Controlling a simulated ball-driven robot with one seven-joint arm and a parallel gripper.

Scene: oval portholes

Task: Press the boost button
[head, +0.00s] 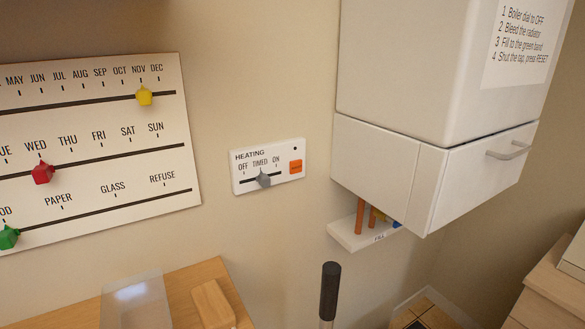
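A white heating panel (245,185) is fixed to the wall in the middle of the head view. A small dark dot sits above the button. The panel's grey slider (263,179) is below the word TIMED, between OFF and ON. Nothing covers the orange button. My gripper is not in view.
A white boiler cabinet (400,80) juts out to the right of the panel, with pipes and a fill shelf (350,238) beneath. A black-handled upright rod (330,290) stands below. A slider board (110,140) hangs left, above a wooden surface (205,275).

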